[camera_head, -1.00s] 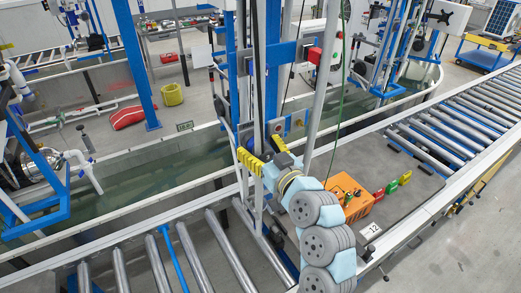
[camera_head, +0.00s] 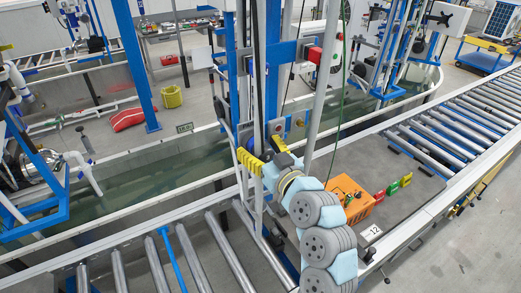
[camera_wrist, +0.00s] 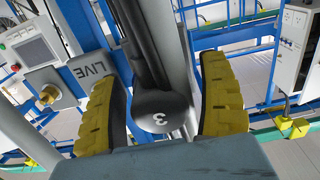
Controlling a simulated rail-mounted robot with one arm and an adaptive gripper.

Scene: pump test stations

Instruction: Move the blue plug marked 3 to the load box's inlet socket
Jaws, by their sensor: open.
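My gripper (camera_head: 263,153) has yellow padded fingers and is open, beside the blue upright frame in the head view. In the wrist view, a plug marked 3 (camera_wrist: 163,112) lies between the open fingers of my gripper (camera_wrist: 163,95). It looks dark grey to black here, not clearly blue, with dark cables behind it. Gaps show between it and both fingers. An orange box (camera_head: 350,203), likely the load box, stands on the bench to the right of my arm. Its inlet socket cannot be made out. The plug cannot be made out in the head view.
Red (camera_head: 379,196) and green (camera_head: 393,188) pieces stand beside the orange box. A green cable (camera_head: 338,120) hangs above it. Roller conveyors (camera_head: 450,125) run along the right.

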